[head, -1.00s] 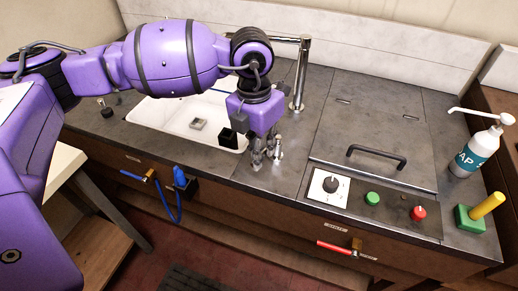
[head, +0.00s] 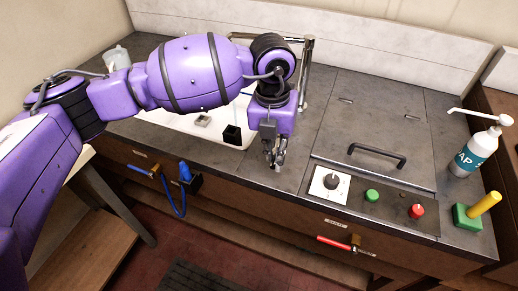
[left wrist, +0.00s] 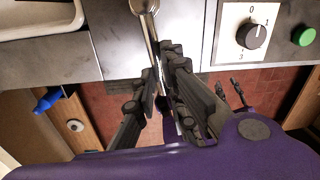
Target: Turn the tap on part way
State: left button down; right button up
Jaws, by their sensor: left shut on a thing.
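My left gripper (head: 275,158) points down over the counter edge there. In the left wrist view, the lever runs down between the two dark fingers, and the gripper (left wrist: 164,75) is shut on it. In the head view the fingers hide most of the lever. The right gripper is in neither view.
The white sink (head: 182,121) lies left of the gripper, with a black block (head: 232,134) at its front. To the right are a dial (head: 330,184), a green button (head: 372,195), a red button (head: 416,211), a lid handle (head: 377,156) and a soap bottle (head: 475,155).

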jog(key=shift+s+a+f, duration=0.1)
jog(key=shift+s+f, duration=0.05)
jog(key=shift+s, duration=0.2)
pick_arm(q)
jog(key=c, duration=1.8)
grip_release()
jog(key=shift+a, duration=0.1)
jog(key=shift+r, duration=0.1)
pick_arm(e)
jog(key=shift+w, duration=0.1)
pick_arm(q)
jog(key=r, duration=1.1)
jog(key=shift+w+a+r, duration=0.1)
jog(key=shift+a+r, duration=0.25)
jog(key=shift+r, duration=0.05)
